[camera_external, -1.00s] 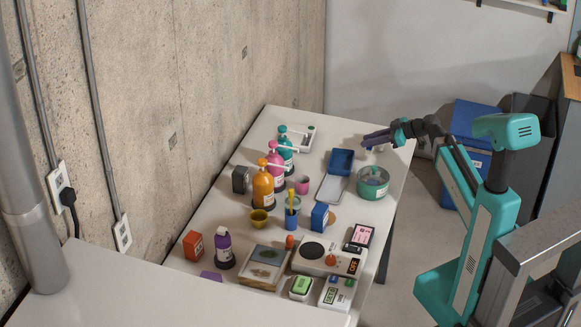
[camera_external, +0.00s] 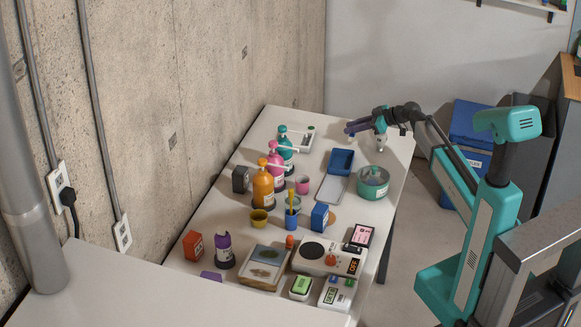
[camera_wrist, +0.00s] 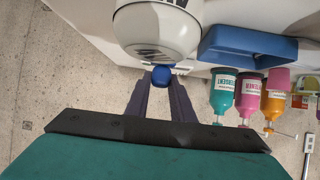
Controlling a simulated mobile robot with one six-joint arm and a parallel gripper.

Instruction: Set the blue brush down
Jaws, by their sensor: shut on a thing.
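My gripper (camera_external: 358,128) hangs above the far right end of the white table (camera_external: 352,235), dark purple fingers pointing left. In the wrist view my gripper (camera_wrist: 161,88) is shut with a rounded blue piece between its fingertips, which I take for the blue brush (camera_wrist: 161,76). The rest of the brush is hidden. A large white rounded body with dark print (camera_wrist: 158,32) fills the view just beyond it; I cannot tell whether they touch. In the external view the brush cannot be made out.
A blue tray (camera_external: 341,162) and green pot (camera_external: 372,184) stand close by. Teal, pink and orange (camera_external: 263,186) pump bottles line the wall side. The near end is crowded. A small pale thing (camera_external: 381,149) shows below my gripper. The far right table edge is close.

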